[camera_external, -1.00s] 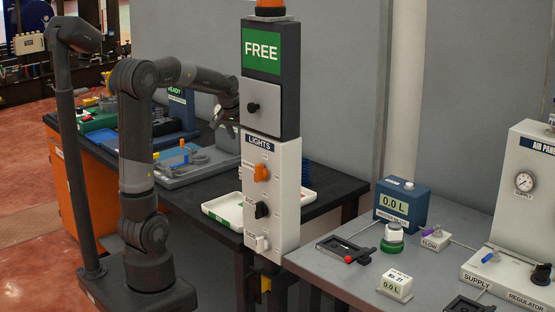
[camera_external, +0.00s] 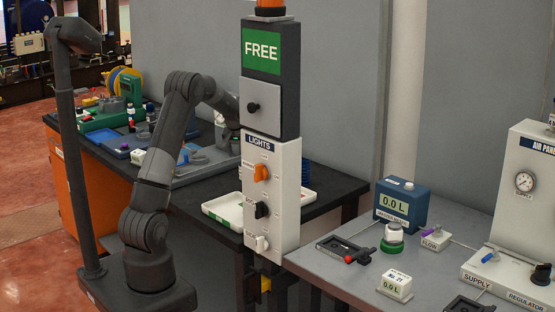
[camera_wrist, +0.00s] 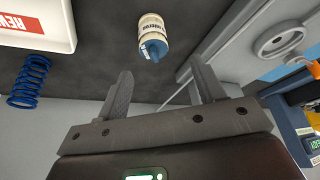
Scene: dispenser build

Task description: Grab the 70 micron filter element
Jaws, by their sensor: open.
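In the external view my gripper is hidden behind the lights panel (camera_external: 272,200), and I cannot pick out the cylinder there.
In the wrist view, a white tray (camera_wrist: 68,38) with a red label and a blue spring (camera_wrist: 30,80) are at left. A grey fixture with a round recess (camera_wrist: 284,40) is at right. In the external view, a white tray (camera_external: 222,222) sits beside the panel.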

